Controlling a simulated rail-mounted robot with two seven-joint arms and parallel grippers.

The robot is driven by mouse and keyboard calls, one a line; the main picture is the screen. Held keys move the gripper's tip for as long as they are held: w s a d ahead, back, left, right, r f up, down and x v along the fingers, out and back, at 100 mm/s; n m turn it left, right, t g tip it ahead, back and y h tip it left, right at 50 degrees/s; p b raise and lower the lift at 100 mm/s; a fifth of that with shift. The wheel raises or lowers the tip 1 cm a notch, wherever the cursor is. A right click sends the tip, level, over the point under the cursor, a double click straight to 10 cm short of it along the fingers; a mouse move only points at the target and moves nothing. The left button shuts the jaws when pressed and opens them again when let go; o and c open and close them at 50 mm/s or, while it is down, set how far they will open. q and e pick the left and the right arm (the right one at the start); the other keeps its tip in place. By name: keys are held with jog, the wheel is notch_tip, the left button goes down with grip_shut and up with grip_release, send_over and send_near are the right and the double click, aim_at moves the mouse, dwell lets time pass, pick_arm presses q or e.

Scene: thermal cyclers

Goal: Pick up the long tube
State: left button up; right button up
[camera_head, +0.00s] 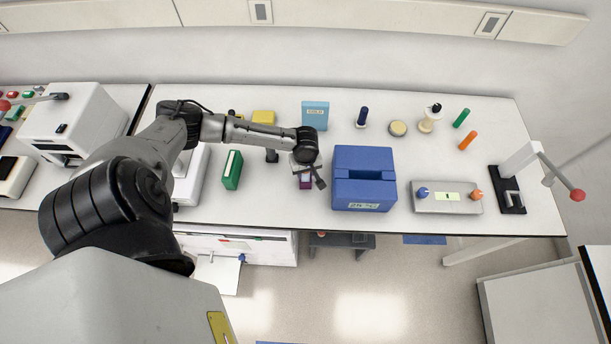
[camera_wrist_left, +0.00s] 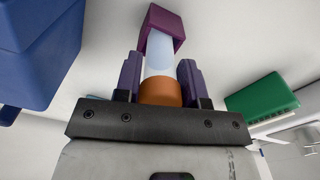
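The long tube (camera_wrist_left: 158,60) shows in the left wrist view, with a pale translucent body and an orange cap (camera_wrist_left: 160,92) at the end near my gripper. Its far end meets a purple holder (camera_wrist_left: 165,26), and I cannot tell how deep it sits there. My left gripper (camera_wrist_left: 160,80) has one dark finger on each side of the cap, with no clear gap, and looks shut on it. In the head view my left gripper (camera_head: 307,178) is over the purple holder (camera_head: 305,183) near the bench's front edge and hides most of the tube. My right gripper is out of view.
A blue box (camera_head: 364,190) stands close on the right, and a green box (camera_head: 232,170) on the left. A grey device (camera_head: 446,203) with two knobs stands farther right.

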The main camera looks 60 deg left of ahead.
pick_arm(q)
jog(key=c, duration=0.5)
jog(key=shift+o, duration=0.2)
jog(key=shift+r, duration=0.1)
